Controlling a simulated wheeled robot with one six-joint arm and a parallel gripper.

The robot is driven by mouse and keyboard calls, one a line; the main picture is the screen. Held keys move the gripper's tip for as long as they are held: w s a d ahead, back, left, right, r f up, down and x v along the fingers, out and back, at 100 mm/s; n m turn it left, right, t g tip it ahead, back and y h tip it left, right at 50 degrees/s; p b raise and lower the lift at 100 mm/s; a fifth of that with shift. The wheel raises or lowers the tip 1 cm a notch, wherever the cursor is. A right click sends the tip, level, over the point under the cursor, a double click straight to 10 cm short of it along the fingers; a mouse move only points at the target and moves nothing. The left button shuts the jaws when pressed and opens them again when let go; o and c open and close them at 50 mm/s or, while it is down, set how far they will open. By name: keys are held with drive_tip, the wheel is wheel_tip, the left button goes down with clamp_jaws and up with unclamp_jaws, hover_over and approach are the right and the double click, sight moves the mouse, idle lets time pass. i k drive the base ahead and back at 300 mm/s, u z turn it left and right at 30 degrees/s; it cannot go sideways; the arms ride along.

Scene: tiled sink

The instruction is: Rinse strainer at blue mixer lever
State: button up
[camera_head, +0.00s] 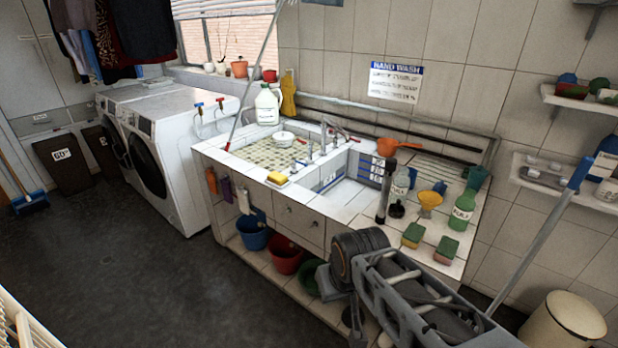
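A small white round vessel (284,138), which looks like the strainer, sits in the left, shallow basin with the patterned bottom. Its holes are too small to make out. Metal taps (323,138) stand between the two basins, with small red and blue parts. My arm (400,285) reaches in from the bottom right, in front of the counter. I cannot make out gripper fingers on it, and nothing held shows. The strainer and taps lie well beyond the arm.
Bottles (462,210), a yellow funnel (430,202), sponges (413,235) and a dark upright cylinder (386,190) crowd the counter's right side. An orange dipper (392,146) lies behind the right basin. A white jug (266,106) stands at the back left. Buckets (285,256) sit below.

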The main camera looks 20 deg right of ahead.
sight(292, 160)
drive_tip(key=u, duration=0.85)
drive_tip(key=i, duration=1.25)
drive_tip(key=z, duration=0.65)
drive_tip(key=i, duration=1)
drive_tip(key=z, duration=0.55)
